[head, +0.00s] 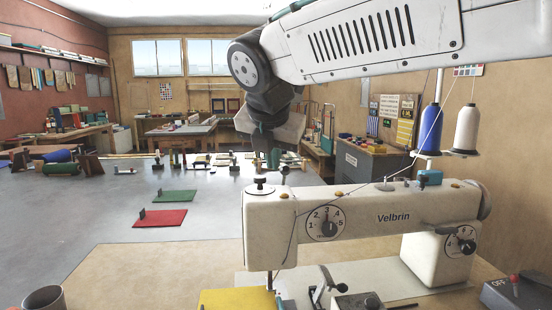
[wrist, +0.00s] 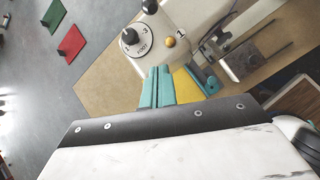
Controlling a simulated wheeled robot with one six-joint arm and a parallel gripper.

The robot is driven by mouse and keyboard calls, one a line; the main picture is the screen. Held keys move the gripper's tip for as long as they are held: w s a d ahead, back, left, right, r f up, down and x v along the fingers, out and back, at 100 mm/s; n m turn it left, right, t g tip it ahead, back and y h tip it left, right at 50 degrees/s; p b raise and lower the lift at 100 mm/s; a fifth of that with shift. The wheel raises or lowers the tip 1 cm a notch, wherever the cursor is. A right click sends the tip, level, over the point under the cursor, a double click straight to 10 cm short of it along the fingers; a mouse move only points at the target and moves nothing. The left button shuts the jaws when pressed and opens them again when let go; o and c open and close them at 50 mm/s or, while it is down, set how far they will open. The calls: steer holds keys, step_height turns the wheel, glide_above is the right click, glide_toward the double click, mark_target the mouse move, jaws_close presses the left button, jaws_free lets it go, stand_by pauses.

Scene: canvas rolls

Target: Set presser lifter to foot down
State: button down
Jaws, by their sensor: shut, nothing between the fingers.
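The white sewing machine (head: 360,222) stands on the table at right. Its head end carries a black-topped knob (head: 260,185), which also shows in the wrist view as a round dial marked FOOT (wrist: 130,36). My gripper (head: 273,160) hangs above and near the head end, apart from the machine. Its teal fingers (wrist: 157,86) are together and empty. A yellow plate (head: 236,300) lies below the head. A teal piece with a rounded end (wrist: 208,82) shows beside the yellow in the wrist view.
A numbered dial (head: 326,223) is on the machine's front. Blue (head: 430,128) and white (head: 467,130) thread spools stand behind its right part. A small black-knobbed lever (head: 342,286) and a grey cup (head: 44,298) are near the front.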

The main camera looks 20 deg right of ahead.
mark_target(283, 183)
steer(key=x, duration=0.7)
steer(key=shift+w+f, duration=0.1)
steer(key=shift+f, duration=0.1)
steer(key=shift+w+d+r, duration=0.25)
steer(key=shift+w+d, duration=0.6)
steer(key=shift+w, duration=0.1)
steer(key=shift+w+d+r, duration=0.3)
steer(key=shift+w+d, duration=0.15)
steer(key=shift+w, duration=0.15)
steer(key=shift+w, duration=0.1)
